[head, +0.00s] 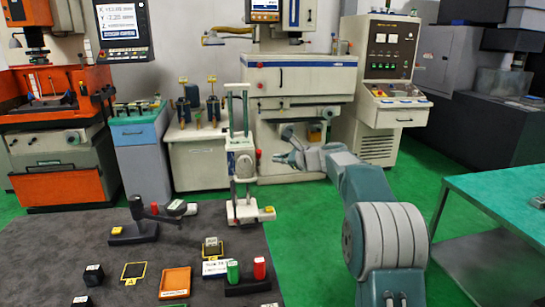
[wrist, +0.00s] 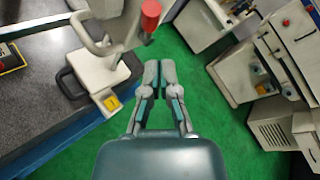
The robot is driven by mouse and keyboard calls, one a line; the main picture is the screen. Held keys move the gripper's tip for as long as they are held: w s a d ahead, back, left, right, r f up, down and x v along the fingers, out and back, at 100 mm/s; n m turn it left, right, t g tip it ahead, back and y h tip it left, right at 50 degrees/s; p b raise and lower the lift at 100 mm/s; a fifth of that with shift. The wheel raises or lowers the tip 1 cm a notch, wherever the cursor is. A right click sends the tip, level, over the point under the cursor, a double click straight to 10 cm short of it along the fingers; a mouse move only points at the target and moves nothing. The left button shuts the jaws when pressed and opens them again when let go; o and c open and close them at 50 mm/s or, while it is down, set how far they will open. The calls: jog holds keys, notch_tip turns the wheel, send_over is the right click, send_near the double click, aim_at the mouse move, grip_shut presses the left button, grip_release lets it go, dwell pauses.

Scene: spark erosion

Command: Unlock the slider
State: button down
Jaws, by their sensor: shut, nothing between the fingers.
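The slider (head: 241,163) is a white carriage on a tall upright stand with two rails, near the right edge of the dark table. A red knob (head: 259,154) sticks out on its right side, and it shows at the top of the wrist view (wrist: 151,12). The stand's white base (head: 241,213) carries a yellow block (head: 268,210). My gripper (head: 281,158) is shut and empty, right of the red knob with a gap between them. In the wrist view my fingertips (wrist: 159,68) are together over green floor. Whether the slider is locked cannot be told.
The dark table (head: 180,260) holds a lever device (head: 140,226), an orange tray (head: 175,283) and green and red handles (head: 246,269). White machines stand behind, with a control cabinet (head: 378,60). A green-topped table (head: 500,205) is at right. Green floor lies between.

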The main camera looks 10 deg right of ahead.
jog(key=a+r+v, duration=0.1)
jog(key=r+v, duration=0.1)
jog(key=v, duration=0.8)
jog(key=s+a+f+n+g+h, duration=0.1)
jog(key=s+a+n+g, duration=0.2)
jog(key=s, duration=0.4)
jog(key=s+a+n+h, duration=0.2)
jog(key=s+a+n, duration=0.15)
jog(key=s, duration=0.35)
jog(key=s+a+f+n+g+h, duration=0.1)
jog(key=s+a+n+g, duration=0.15)
jog(key=s+n, duration=0.4)
jog(key=s+d+f+n+h, duration=0.1)
jog(key=s+f+n, duration=0.3)
jog(key=s, duration=0.7)
jog(key=s+d+f+n+h, duration=0.1)
jog(key=s+f+n+h, duration=0.3)
jog(key=s, duration=0.7)
jog(key=shift+s+f+n, duration=0.15)
jog(key=shift+f+n, duration=0.15)
jog(key=shift+f, duration=0.45)
jog(key=shift+d+g, duration=0.1)
jog(key=shift+g, duration=0.15)
jog(key=shift+s, duration=0.1)
